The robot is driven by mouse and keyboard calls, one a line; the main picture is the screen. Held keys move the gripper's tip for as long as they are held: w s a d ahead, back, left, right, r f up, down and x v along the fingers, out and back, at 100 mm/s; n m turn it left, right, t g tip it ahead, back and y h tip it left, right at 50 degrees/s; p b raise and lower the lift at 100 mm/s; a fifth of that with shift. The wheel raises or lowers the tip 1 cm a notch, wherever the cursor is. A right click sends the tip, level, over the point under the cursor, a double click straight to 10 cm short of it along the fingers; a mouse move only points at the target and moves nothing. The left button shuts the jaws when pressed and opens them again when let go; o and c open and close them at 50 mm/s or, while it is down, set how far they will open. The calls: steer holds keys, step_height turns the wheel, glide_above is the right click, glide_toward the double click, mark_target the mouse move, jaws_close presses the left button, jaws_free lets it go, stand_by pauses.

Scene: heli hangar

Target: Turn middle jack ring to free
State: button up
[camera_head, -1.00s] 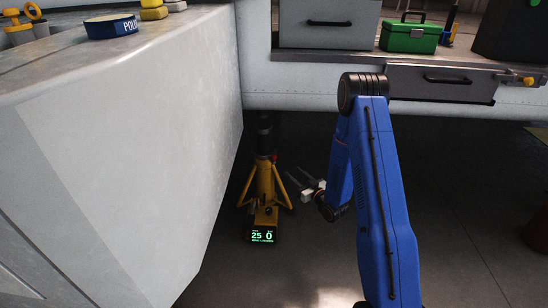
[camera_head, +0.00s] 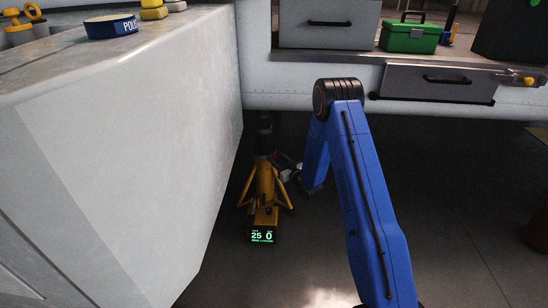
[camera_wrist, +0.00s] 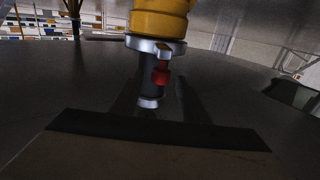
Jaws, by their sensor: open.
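A yellow tripod jack (camera_head: 265,185) stands on the floor under the aircraft's belly, with a lit green display at its base reading 25 and 0. Its dark upper column (camera_head: 264,135) rises towards the belly. The wrist view shows the yellow jack body (camera_wrist: 160,22) inverted, with a silver ring (camera_wrist: 155,45), a red tab (camera_wrist: 160,74) and the dark column. My gripper (camera_head: 277,158) is at the right side of the jack's upper part. In the wrist view its open fingers (camera_wrist: 158,82) lie on either side of the column. Contact cannot be told.
A large pale block (camera_head: 130,150) stands close on the jack's left.

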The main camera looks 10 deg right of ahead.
steer(key=shift+x, duration=1.25)
steer(key=shift+c, duration=0.2)
jaws_close()
steer(key=shift+a, duration=0.1)
steer(key=shift+a, duration=0.1)
